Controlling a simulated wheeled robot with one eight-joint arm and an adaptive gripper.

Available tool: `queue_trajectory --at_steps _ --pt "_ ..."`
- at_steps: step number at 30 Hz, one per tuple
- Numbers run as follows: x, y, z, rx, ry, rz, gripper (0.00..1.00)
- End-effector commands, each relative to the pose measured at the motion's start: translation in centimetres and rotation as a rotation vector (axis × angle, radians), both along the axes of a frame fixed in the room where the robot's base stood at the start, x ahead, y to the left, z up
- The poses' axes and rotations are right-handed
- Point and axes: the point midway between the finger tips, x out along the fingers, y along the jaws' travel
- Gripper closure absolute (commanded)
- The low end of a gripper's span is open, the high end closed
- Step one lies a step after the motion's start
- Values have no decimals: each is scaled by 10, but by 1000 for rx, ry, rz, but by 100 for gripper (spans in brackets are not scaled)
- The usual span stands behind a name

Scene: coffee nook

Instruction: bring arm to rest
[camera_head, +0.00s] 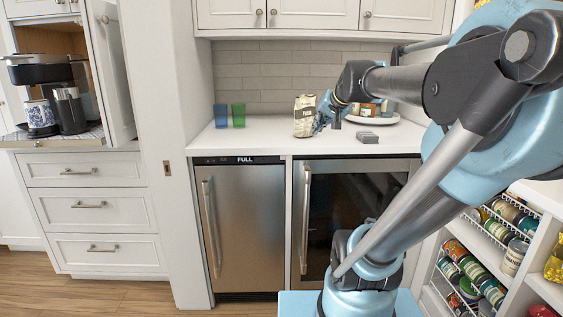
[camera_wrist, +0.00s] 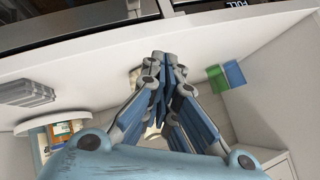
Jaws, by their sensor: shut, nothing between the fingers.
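My arm reaches from the right side of the head view over the counter (camera_head: 262,142). My gripper (camera_head: 322,122) is at its end, above the counter, right beside a beige printed bag (camera_head: 304,110) in the picture. I cannot tell whether it touches the bag. In the wrist view my gripper (camera_wrist: 166,58) has its fingers together, with nothing seen between them. The fingers hide most of the bag there.
A grey ridged item (camera_head: 367,137) and a plate (camera_head: 385,119) with small packages are at right. A coffee machine (camera_head: 40,72) stands in the left cabinet. Shelves of cans (camera_head: 478,270) are at lower right.

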Motion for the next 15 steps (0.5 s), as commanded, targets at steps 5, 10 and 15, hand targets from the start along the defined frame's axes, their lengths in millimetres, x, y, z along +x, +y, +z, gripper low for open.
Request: queue_trajectory --at_steps 5,10,15 --pt "-70 -9 -89 -138 149 76 100" --pt "-137 -26 -167 -267 296 130 100" --pt "-196 -48 -228 -378 428 159 100"
